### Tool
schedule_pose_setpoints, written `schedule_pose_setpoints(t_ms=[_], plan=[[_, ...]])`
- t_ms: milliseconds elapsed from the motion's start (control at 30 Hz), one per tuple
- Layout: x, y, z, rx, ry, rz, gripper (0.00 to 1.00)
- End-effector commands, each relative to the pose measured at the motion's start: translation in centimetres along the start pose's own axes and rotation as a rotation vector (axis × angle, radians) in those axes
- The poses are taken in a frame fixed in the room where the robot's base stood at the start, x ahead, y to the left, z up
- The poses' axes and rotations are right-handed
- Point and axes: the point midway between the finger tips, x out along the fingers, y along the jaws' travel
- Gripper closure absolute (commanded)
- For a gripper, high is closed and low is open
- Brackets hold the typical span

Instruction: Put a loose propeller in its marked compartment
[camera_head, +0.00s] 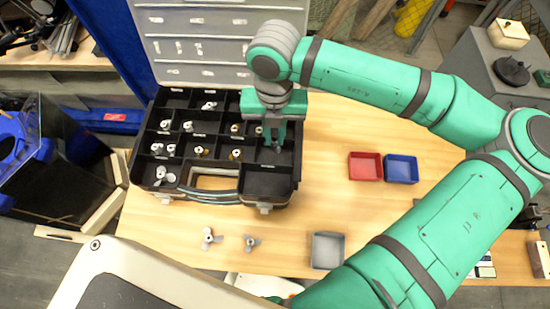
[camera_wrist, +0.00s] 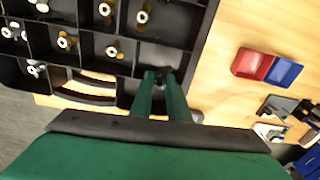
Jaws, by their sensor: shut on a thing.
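A black compartment case (camera_head: 214,107) stands open on the wooden table, its lid raised behind it. Several propellers sit in its compartments, such as a silver one (camera_head: 161,175) at the front left and brass-coloured ones (camera_head: 236,154) in the middle. My gripper (camera_head: 275,140) points down over the right-hand compartments. It is shut on a small dark propeller (camera_head: 278,148), mostly hidden by the fingers. In the wrist view my fingertips (camera_wrist: 161,77) are at the case's right side; the held thing is barely visible there. Two loose grey propellers (camera_head: 208,239) (camera_head: 251,242) lie on the table in front.
A red bin (camera_head: 365,166) and a blue bin (camera_head: 401,168) stand right of the case. A grey bin (camera_head: 327,250) stands near the front edge. Bare table lies between the case and these bins. The raised lid (camera_head: 190,45) is close behind my gripper.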

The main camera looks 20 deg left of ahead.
Motion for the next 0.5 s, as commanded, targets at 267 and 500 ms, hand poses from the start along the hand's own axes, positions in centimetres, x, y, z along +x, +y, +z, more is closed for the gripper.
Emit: schedule_pose_setpoints(t_ms=[267,500], plan=[[-0.03,0.01,-0.06,-0.356,0.008,-0.017,1.00],[0.70,0.01,-0.05,-0.468,0.012,-0.020,1.00]])
